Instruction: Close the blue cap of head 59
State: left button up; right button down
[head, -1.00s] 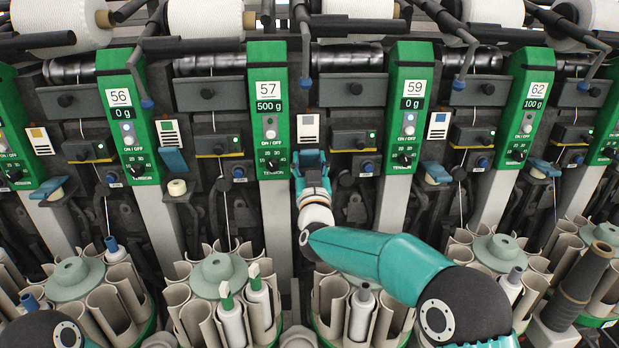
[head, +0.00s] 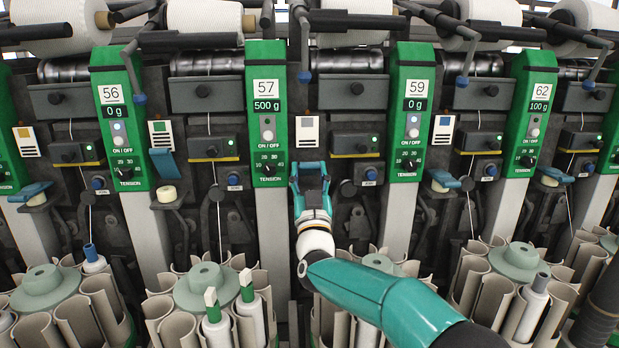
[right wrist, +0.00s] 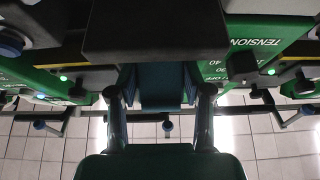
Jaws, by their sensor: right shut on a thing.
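The panel of head 59 (head: 410,105) is green and reads 0 g. My right gripper (head: 310,178) is at the gap between panels 57 and 59, just below a white label card. Its two fingers are shut around the blue cap (right wrist: 160,86), which shows dark blue between the fingers (right wrist: 160,112) in the right wrist view. In the head view the gripper largely hides the cap and what lies under it. I cannot tell how far the cap is tilted. My left gripper does not show.
Green panel 57 (head: 266,110) stands close on the left. Another blue cap (head: 162,162) stands raised above a cream disc, while one right of panel 59 (head: 443,179) lies lower. Bobbin magazines (head: 203,290) line the front below. Thread guide arms hang above.

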jog(key=c, duration=0.8)
grip_release()
jog(key=shift+o, duration=0.2)
jog(key=shift+s+f, duration=0.1)
jog(key=shift+s+f, duration=0.35)
jog(key=shift+s, duration=0.1)
jog(key=s, duration=1.2)
